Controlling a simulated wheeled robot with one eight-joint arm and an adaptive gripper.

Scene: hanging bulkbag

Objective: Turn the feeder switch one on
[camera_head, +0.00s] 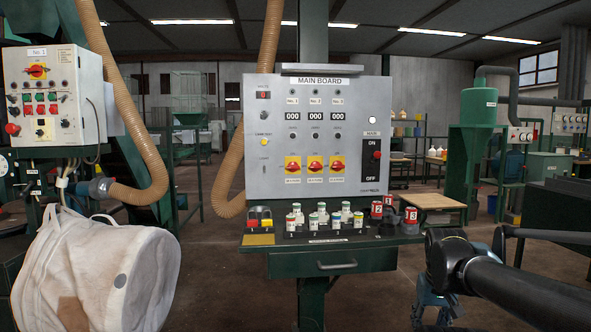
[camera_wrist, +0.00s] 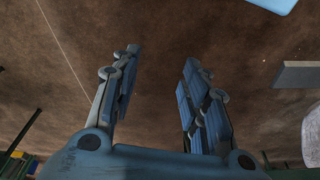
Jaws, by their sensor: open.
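The grey main board (camera_head: 318,130) stands upright in the middle of the head view. Three red-and-yellow rotary switches sit in a row low on it, under columns marked No. 1, 2 and 3. The leftmost switch (camera_head: 293,168) is in the No. 1 column; its small label is too small to read surely. My gripper (camera_head: 437,312) hangs low at the right, well apart from both panels. In the wrist view its fingers (camera_wrist: 160,64) are open and empty above the brown floor.
A green shelf (camera_head: 356,262) under the board holds several numbered containers. A white bulk bag (camera_head: 95,270) hangs at the lower left. Tan hoses (camera_head: 228,150) hang left of the board. A wooden table (camera_head: 425,202) stands behind at the right. Floor before the board is open.

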